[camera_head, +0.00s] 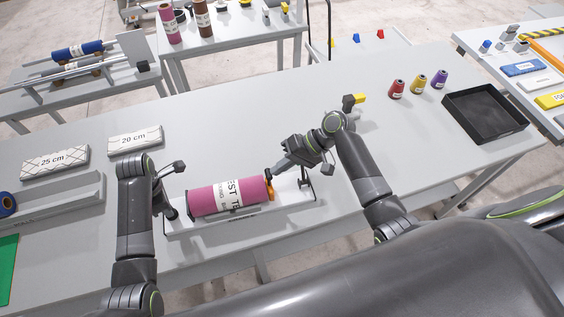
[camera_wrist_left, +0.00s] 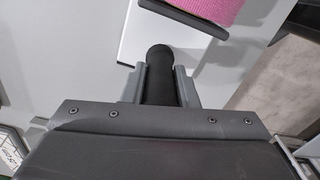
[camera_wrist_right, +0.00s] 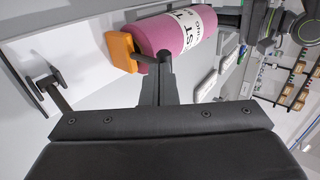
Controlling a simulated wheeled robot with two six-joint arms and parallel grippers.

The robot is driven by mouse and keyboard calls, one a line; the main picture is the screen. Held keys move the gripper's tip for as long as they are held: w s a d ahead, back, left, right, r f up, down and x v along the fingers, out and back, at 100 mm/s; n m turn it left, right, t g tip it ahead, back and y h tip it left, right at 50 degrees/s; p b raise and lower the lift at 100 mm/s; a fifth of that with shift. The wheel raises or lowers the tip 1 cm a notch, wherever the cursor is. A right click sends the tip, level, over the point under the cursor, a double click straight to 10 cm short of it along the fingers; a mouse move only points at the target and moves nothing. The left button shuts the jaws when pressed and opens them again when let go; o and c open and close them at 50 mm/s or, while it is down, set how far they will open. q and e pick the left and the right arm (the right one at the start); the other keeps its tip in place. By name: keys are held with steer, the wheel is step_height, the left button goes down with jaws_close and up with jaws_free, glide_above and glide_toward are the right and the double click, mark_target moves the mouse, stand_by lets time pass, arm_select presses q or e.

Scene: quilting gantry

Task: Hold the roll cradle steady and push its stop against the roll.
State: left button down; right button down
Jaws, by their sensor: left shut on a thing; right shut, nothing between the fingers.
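The pink roll (camera_head: 222,196) with a white printed label lies in the pale roll cradle (camera_head: 288,190) on the table. The orange stop (camera_head: 270,189) stands at the roll's right end; it also shows in the right wrist view (camera_wrist_right: 122,50). It looks close to the roll's end, but I cannot tell if they touch. My left gripper (camera_wrist_left: 159,88) is shut on the black upright handle (camera_wrist_left: 159,62) at the cradle's left end. My right gripper (camera_wrist_right: 160,68) is shut and empty, its fingertips beside the stop; contact is unclear.
A second black handle (camera_wrist_right: 42,82) rises at the cradle's right end. Two patterned blocks, 25 cm (camera_head: 55,161) and 20 cm (camera_head: 135,140), lie behind on the left. Several thread cones (camera_head: 418,82) and a black tray (camera_head: 486,112) are at the far right. The table's middle is clear.

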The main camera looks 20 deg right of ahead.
arm_select(q)
steer(key=shift+s+f, duration=0.2)
steer(key=shift+f, duration=0.05)
arm_select(e)
steer(key=w+d+f+v, duration=0.1)
steer(key=d+f+v, duration=0.1)
steer(key=v, duration=1.2)
steer(key=a+r+x, duration=0.1)
steer(key=x, duration=1.3)
steer(key=shift+s+a+r, duration=0.3)
steer(key=shift+s+r, duration=0.1)
steer(key=shift+s, duration=0.2)
steer(key=shift+a, duration=0.1)
steer(key=shift+a+f, duration=0.1)
steer(key=shift+a, duration=0.4)
arm_select(q)
steer(key=shift+d, duration=0.1)
